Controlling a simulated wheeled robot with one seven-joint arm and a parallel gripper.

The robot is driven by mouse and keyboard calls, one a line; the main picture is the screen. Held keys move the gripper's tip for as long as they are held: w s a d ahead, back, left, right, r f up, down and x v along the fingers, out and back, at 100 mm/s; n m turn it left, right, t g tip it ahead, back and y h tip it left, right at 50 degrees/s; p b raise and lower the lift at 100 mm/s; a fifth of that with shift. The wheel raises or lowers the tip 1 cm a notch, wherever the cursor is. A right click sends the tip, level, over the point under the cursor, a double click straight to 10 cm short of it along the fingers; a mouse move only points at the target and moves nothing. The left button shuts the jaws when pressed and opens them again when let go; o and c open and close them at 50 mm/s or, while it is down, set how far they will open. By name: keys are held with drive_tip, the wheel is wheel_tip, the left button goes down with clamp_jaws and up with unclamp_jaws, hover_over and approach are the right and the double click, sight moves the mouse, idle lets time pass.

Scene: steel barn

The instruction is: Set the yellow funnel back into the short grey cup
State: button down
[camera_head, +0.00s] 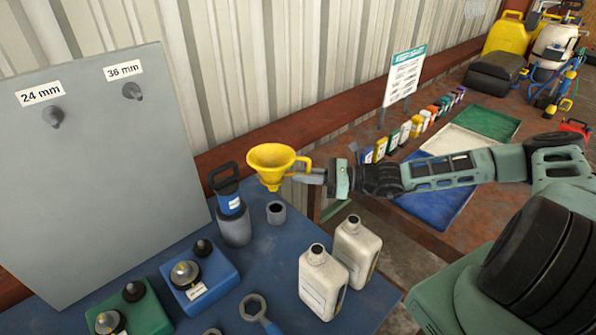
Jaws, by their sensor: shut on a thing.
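The yellow funnel (272,162) is upright in the air, its wide mouth up and its spout pointing down. My gripper (305,174) comes in from the right and is shut on the funnel at its handle side. The short grey cup (276,213) stands on the blue table top, its dark opening facing up. In the picture it is just below the funnel's spout, with a gap between them. I cannot tell from this one view whether the spout is straight above the cup.
A grey cylinder with a black-handled tool (234,222) stands left of the cup. Two white bottles (338,270) stand in front to the right. Blue (202,278) and green (132,314) boxes and a ring wrench (260,314) are nearer. A grey panel (95,165) rises at left.

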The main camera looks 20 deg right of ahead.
drive_tip(key=shift+n, duration=0.4)
wheel_tip(320, 180, down, 5)
drive_tip(key=b, duration=0.4)
drive_tip(key=shift+s+a, duration=0.1)
drive_tip(key=shift+s, duration=0.05)
drive_tip(key=shift+d, duration=0.25)
drive_tip(key=shift+f, duration=0.15)
idle(0.6)
drive_tip(key=shift+f, duration=0.35)
drive_tip(key=shift+f+b, duration=0.35)
drive_tip(key=shift+b, duration=0.05)
drive_tip(key=shift+f+b, duration=1)
drive_tip(key=shift+f, duration=0.8)
